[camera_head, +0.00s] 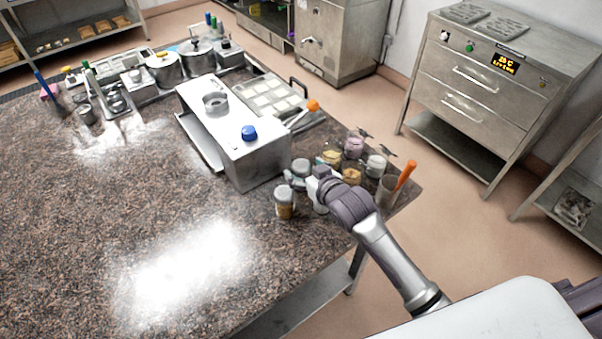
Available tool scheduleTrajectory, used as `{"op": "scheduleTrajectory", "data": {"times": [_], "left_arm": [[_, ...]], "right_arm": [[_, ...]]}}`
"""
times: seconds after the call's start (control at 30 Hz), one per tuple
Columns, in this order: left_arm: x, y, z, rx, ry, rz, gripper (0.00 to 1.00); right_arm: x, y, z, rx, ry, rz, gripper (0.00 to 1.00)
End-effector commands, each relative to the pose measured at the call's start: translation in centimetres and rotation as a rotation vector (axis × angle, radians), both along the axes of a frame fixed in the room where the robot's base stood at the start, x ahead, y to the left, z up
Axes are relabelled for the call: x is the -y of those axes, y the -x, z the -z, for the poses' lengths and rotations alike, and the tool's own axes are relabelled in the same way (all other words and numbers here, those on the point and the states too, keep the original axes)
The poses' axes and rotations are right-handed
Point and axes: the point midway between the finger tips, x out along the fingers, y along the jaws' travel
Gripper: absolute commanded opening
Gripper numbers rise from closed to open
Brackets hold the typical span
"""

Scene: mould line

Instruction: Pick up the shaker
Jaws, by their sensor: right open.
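A small jar with a grey top and brown contents (284,203), which looks like the shaker, stands upright near the right edge of the dark granite table (140,215). My right gripper (319,187) is open among the small containers, just right of this jar and apart from it. A pale container partly shows at the gripper, and I cannot tell whether the fingers touch it. The gripper and its wrist hide part of the group behind. My left gripper is out of view.
Several jars with pink, tan and white contents (353,146) crowd behind the gripper. A cup with an orange-handled tool (387,188) stands at the table edge. A steel machine with a blue knob (257,165) stands left. The table's front is clear.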

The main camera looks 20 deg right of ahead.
Motion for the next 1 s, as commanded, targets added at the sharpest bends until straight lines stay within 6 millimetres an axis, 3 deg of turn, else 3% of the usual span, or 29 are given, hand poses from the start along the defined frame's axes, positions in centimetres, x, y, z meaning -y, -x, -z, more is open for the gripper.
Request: {"op": "scheduleTrajectory", "data": {"times": [0.3, 0.7, 1.0], "left_arm": [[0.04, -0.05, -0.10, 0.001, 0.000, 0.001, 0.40], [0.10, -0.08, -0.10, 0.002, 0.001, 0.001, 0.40], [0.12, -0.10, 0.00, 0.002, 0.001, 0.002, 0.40]], "right_arm": [[-0.14, -0.63, 0.31, -0.001, 0.000, 0.000, 0.82], [-0.13, -0.60, 0.30, -0.001, 0.000, 0.000, 0.15], [-0.13, -0.66, -0.33, 0.004, 0.000, 0.000, 0.14]]}}
